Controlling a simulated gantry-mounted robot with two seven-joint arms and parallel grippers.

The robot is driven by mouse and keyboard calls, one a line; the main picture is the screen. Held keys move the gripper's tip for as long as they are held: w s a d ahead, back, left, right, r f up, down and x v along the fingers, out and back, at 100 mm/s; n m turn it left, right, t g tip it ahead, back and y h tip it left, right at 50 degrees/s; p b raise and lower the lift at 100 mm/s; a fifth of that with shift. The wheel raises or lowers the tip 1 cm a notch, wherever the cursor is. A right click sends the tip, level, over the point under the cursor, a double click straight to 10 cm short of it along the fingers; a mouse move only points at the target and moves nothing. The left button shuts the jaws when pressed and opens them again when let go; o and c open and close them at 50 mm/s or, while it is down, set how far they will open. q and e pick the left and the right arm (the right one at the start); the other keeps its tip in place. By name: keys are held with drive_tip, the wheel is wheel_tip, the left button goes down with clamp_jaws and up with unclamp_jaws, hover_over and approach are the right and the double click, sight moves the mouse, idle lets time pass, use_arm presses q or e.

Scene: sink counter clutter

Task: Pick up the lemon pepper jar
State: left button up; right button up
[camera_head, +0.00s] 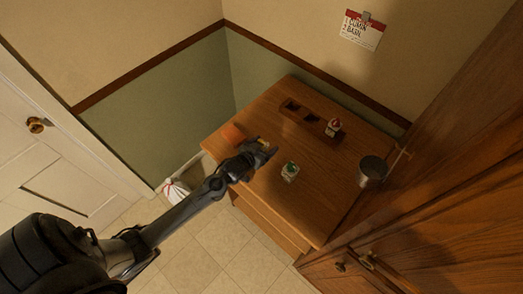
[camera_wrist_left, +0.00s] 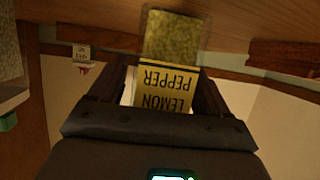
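The lemon pepper jar (camera_wrist_left: 166,90) shows upside down in the left wrist view, with a yellow label and yellowish-green contents. My left gripper (camera_wrist_left: 165,95) has a finger close against each side of the label and appears shut on it. In the head view my left gripper (camera_head: 265,148) is over the back left part of the wooden counter (camera_head: 313,205), with a small yellow patch of the jar (camera_head: 262,142) at its fingers. I cannot tell whether the jar touches the counter. My right gripper is not in view.
A green-capped jar (camera_head: 290,170) stands right of the gripper. Behind it is a wooden rack (camera_head: 300,113) with a red-capped jar (camera_head: 333,127) at its right end. A metal cup (camera_head: 371,170) is at the right; an orange-brown block (camera_head: 232,133) is at the left. The front counter is clear.

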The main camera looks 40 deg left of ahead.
use_arm(q)
drive_tip(key=c, duration=1)
